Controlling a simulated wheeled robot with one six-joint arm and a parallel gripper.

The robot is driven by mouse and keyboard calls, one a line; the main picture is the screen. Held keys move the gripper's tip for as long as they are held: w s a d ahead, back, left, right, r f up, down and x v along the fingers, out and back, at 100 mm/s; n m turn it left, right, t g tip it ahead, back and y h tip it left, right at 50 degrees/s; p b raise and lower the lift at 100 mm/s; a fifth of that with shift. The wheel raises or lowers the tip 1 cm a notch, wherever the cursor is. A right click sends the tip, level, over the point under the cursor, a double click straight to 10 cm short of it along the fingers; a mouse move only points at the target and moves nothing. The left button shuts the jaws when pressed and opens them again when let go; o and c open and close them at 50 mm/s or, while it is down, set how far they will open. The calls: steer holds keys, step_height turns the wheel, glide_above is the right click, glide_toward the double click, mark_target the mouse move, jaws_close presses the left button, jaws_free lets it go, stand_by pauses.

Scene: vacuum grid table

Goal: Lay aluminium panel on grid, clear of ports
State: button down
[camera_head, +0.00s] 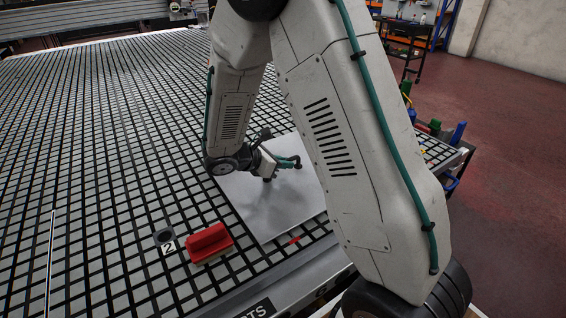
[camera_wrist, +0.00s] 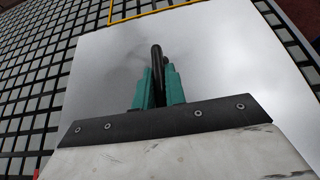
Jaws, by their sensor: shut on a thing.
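The aluminium panel (camera_head: 262,211) is a flat, pale grey sheet over the grid table (camera_head: 95,120), partly hidden behind my arm. It fills the middle of the wrist view (camera_wrist: 100,75). I cannot tell whether it rests on the grid or hangs just above it. My gripper (camera_head: 292,162) is over the panel. In the wrist view its teal fingers (camera_wrist: 157,85) are shut on a black upright handle (camera_wrist: 156,58) above the panel. A dark round port (camera_head: 163,236) with a "2" label lies left of the panel, apart from it.
A red block (camera_head: 208,243) stands on the grid beside port 2, close to the panel's left edge. A small red mark (camera_head: 294,240) lies by the panel's near edge. A yellow line (camera_wrist: 150,14) runs past the panel's far edge. The grid at left is largely clear.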

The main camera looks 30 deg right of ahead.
mark_target(263, 182)
steer(key=shift+f, duration=0.6)
stand_by(0.6)
steer(key=c, duration=1.4)
jaws_free()
steer(key=shift+o, duration=0.2)
steer(key=shift+f, duration=0.1)
steer(key=v, duration=0.8)
steer(key=s+d+r+m+g+y, duration=0.2)
steer(key=s+r+m+y, duration=0.3)
steer(key=s+r+m, duration=0.55)
steer(key=s+a+r+m+t+y, duration=0.1)
steer(key=s+a+r+m+y, duration=0.2)
steer(key=s, duration=0.5)
steer(key=s+a+r+m+t+y, duration=0.2)
steer(key=s+a+m+y, duration=0.1)
steer(key=s, duration=0.6)
steer(key=shift+r+m+y, duration=0.4)
steer(key=shift+m+y, duration=0.2)
steer(key=shift+m, duration=0.15)
